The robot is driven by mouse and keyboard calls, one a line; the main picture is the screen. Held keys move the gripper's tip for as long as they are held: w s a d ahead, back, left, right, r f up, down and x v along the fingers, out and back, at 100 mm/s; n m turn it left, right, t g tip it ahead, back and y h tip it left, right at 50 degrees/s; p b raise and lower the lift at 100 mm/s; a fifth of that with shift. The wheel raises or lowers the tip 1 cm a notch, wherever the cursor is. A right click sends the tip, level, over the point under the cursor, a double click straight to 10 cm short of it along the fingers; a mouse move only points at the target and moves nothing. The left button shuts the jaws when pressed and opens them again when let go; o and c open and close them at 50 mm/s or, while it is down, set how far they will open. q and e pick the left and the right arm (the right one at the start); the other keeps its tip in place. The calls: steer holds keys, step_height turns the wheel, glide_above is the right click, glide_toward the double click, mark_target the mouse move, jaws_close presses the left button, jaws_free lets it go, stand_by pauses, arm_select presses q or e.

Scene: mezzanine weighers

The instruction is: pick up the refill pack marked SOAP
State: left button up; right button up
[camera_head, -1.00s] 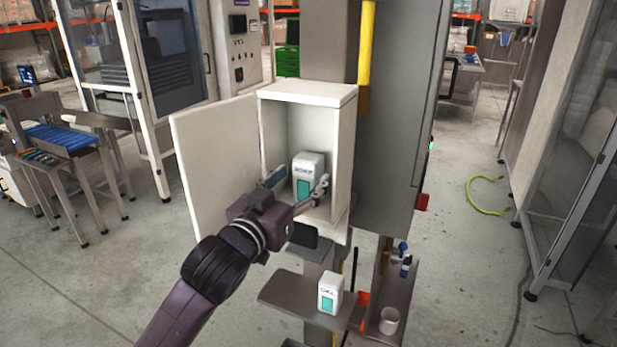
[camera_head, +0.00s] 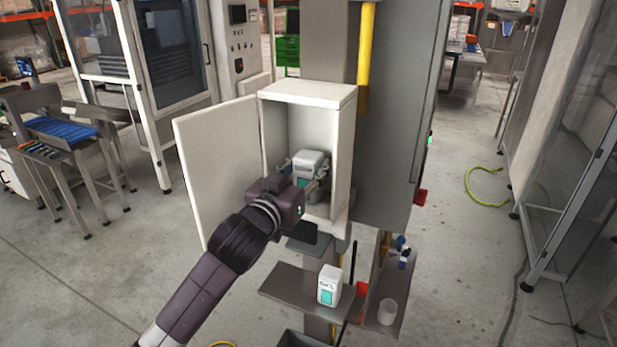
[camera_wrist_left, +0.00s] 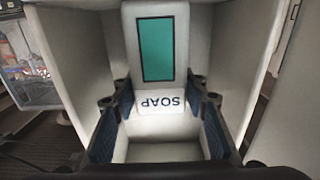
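The white SOAP refill pack (camera_head: 311,159) with a teal panel stands in the open white cabinet. In the left wrist view the pack (camera_wrist_left: 159,50) shows its SOAP lettering upside down. My left gripper (camera_wrist_left: 160,95) reaches into the cabinet in front of the pack. Its two blue-padded fingers are spread, one on each side of the pack's near end. I cannot tell whether either pad touches it. In the head view the gripper (camera_head: 304,178) hides the pack's lower part. My right gripper is not in view.
The cabinet's door (camera_head: 218,165) stands open to the left, beside my left arm. A similar white pack (camera_head: 329,286), its lettering hard to read, stands on a grey shelf (camera_head: 290,287) below. A grey column flanks the cabinet.

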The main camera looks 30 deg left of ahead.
arm_select(q)
steer(key=c, duration=0.6)
steer(key=shift+r, duration=0.15)
steer(key=shift+c, duration=0.2)
step_height(320, 180, up, 10)
steer(key=shift+f+b, duration=0.1)
steer(key=shift+b, duration=0.55)
